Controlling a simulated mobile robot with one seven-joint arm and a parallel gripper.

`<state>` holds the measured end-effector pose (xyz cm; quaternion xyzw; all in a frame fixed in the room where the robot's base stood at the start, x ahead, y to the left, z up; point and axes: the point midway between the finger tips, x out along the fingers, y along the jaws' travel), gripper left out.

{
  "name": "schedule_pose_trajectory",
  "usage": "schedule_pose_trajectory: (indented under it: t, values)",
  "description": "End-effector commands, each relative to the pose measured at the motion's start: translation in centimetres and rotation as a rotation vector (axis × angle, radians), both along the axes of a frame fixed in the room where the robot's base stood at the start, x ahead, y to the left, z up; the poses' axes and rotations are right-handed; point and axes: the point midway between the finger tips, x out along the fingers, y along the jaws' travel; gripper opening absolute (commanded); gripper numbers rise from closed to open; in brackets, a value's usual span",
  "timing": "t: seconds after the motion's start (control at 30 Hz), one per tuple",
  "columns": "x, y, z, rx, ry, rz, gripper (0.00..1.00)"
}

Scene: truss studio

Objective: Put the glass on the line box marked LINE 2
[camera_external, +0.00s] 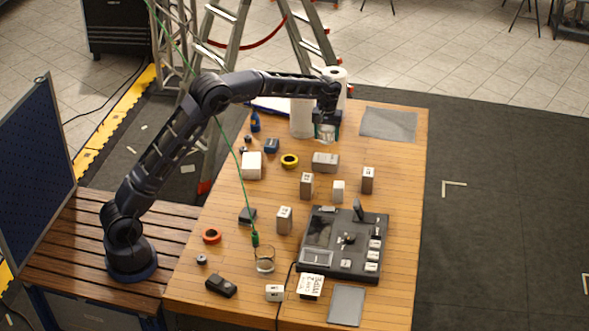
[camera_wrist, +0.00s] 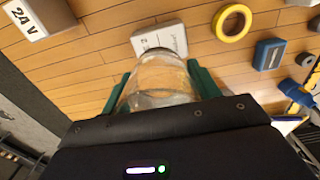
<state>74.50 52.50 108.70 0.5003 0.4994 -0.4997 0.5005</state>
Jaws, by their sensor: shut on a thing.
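My gripper (camera_external: 327,128) is over the far part of the table, its green fingers shut on a clear glass (camera_external: 325,134). In the wrist view the glass (camera_wrist: 162,80) sits between the two fingers. A light grey box (camera_external: 325,162) lies on the table in front of the gripper in the outside view. In the wrist view this box (camera_wrist: 160,40) is just beyond the glass, with printing that looks like a 2, hard to read. Upright grey boxes (camera_external: 307,185), (camera_external: 284,219), (camera_external: 368,180) carry marks too small to read in the outside view; one reads 24 V (camera_wrist: 30,18) in the wrist view.
A yellow tape roll (camera_external: 289,160) and a blue box (camera_external: 272,146) lie left of the grey box. White rolls (camera_external: 302,118) stand beside the gripper. A black control panel (camera_external: 343,243) and another clear glass vessel (camera_external: 264,263) are nearer the front. A green cable hangs over the table.

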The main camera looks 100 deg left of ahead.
Motion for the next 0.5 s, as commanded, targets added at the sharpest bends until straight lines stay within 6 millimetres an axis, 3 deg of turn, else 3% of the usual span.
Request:
schedule_pose_trajectory:
  t: [0.2, 0.5]
  values:
    - [0.0, 0.0, -3.2, 0.000, 0.001, 0.000, 0.26]
    - [0.0, 0.0, -4.9, 0.000, 0.001, 0.000, 0.26]
